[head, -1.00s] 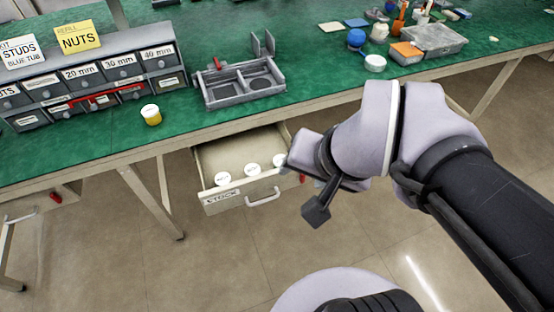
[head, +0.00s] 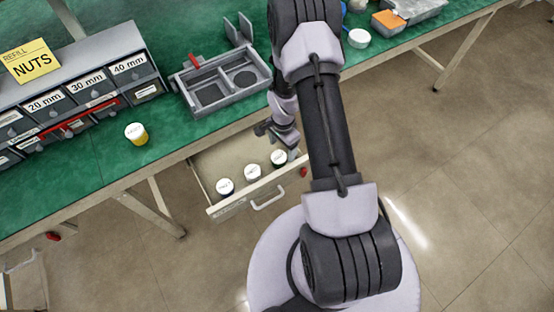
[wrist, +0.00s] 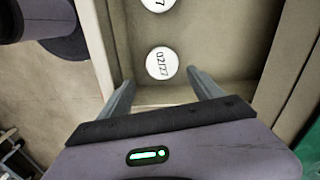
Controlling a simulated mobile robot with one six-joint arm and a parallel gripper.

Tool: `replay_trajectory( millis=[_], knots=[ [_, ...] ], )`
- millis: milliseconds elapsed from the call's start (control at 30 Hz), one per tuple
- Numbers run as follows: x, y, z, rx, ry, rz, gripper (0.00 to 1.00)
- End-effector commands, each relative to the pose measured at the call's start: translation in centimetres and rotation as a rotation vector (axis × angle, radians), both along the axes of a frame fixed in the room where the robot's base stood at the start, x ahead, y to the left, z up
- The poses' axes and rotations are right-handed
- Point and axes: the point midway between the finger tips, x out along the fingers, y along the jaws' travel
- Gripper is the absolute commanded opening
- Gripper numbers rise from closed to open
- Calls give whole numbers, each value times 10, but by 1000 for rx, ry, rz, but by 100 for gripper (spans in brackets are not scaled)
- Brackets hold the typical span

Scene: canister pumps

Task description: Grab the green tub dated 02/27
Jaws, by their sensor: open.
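The open drawer (head: 230,207) holds three white-lidded tubs in a row: a left tub (head: 225,187), a middle tub (head: 252,173) and a right tub (head: 278,158). Their body colours are too small to tell surely. In the wrist view, a white lid (wrist: 161,63) reads 02/27, seen from above, its sides hidden. A second lid (wrist: 155,4) is cut off at the top edge, only a 7 legible. My gripper (wrist: 160,80) is open and empty, its fingertips on either side just short of the 02/27 lid. In the head view my gripper (head: 268,130) is over the drawer's back right.
A yellow tub (head: 136,134) with a white lid stands on the green bench (head: 110,160). A grey compartment tray (head: 220,85) sits on the bench behind the drawer. Labelled small drawers (head: 75,95) stand at left. Drawer walls lie close to the fingers.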

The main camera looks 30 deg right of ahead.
Motion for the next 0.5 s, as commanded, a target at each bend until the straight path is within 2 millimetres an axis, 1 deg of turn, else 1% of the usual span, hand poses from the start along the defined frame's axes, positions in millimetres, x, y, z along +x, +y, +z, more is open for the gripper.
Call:
replay_trajectory(
  millis=[33,100,267,400,500],
  knots=[
    [0,0,-14,0,1,1,75],
    [0,0,-22,0,0,0,75],
    [1,3,-35,0,0,1,75],
    [4,12,-63,0,0,3,75],
    [3,11,-79,0,1,1,75]
  ],
)
